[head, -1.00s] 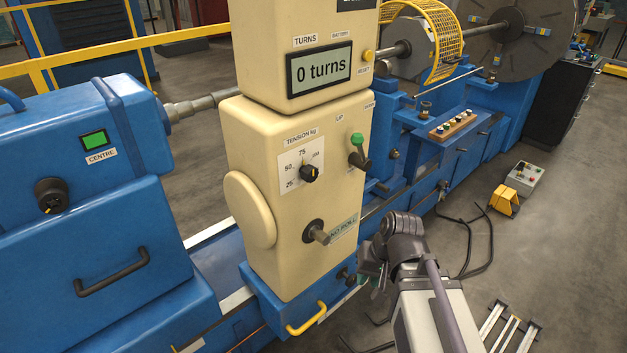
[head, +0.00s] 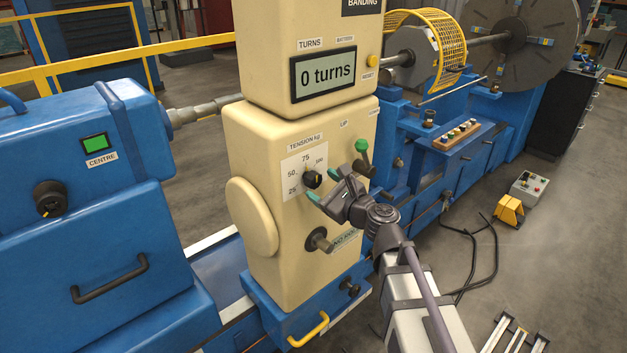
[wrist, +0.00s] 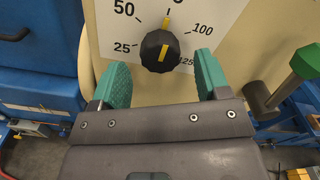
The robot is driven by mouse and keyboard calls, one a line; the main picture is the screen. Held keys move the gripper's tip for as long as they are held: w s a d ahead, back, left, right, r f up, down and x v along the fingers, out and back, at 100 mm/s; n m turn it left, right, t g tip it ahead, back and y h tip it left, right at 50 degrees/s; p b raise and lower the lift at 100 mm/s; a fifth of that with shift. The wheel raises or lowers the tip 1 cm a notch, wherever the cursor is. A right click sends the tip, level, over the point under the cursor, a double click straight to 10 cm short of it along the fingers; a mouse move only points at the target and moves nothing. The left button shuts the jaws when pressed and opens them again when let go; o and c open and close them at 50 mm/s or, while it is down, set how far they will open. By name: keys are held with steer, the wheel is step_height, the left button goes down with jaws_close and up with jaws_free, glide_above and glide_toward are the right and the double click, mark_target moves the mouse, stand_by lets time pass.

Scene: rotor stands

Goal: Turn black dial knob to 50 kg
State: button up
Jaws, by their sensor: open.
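The black dial knob (head: 313,178) sits on a white scale plate (head: 295,163) labelled TENSION kg on the cream cabinet. In the wrist view the knob (wrist: 160,52) has a yellow line pointing up, roughly at the 75 label, which is cut off there. The 50 mark is to its upper left. My gripper (head: 325,184) is open in front of the plate, close to the knob. In the wrist view its teal fingers (wrist: 163,72) stand left and right of the knob's lower part with gaps on both sides, apparently not touching it.
A green-tipped lever (head: 361,150) stands just right of my gripper and also shows in the wrist view (wrist: 304,62). A round cream cover (head: 250,217) bulges at the left.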

mark_target(316, 182)
steer(key=x, duration=0.4)
steer(key=c, duration=0.9)
